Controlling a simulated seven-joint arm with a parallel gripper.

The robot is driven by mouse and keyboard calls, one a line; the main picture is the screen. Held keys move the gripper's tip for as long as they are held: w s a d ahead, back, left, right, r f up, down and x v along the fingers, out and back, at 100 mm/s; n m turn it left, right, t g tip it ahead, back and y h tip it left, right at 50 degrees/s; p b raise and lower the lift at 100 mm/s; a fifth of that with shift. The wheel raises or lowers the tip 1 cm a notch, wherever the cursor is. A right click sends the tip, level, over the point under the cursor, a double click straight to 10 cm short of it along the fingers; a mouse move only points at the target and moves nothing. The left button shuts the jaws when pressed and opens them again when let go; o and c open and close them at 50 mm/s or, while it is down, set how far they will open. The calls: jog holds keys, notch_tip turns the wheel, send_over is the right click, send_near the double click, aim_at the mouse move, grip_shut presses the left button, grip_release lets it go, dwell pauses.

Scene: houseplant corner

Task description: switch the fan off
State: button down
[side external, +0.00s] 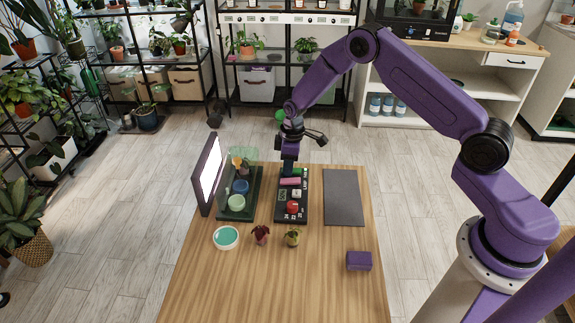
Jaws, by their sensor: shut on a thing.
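A dark control panel (284,211) lies on the wooden table. It bears a red control (293,207), a pale one (295,193), a pink bar (290,181) and a green patch near its far end. My gripper (289,168) points down at the panel's far end, just behind the pink bar. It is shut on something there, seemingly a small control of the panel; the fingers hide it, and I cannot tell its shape. I cannot make out the fan for sure.
Left of the panel stand a clear-walled case (238,206) with small pots and a bright upright light panel (208,175). A grey mat (343,197) lies to the right. The table front is clear.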

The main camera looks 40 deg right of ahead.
jog(key=shift+s+d+t+y, duration=0.1)
jog(key=shift+s+t+y, duration=0.15)
jog(key=shift+t+y, duration=0.45)
jog(key=shift+r, duration=0.1)
jog(key=c, duration=1.2)
grip_release()
jog(key=v, duration=1.7)
jog(key=shift+s+d, duration=0.2)
jog(key=shift+s, duration=0.1)
jog(key=shift+r, duration=0.15)
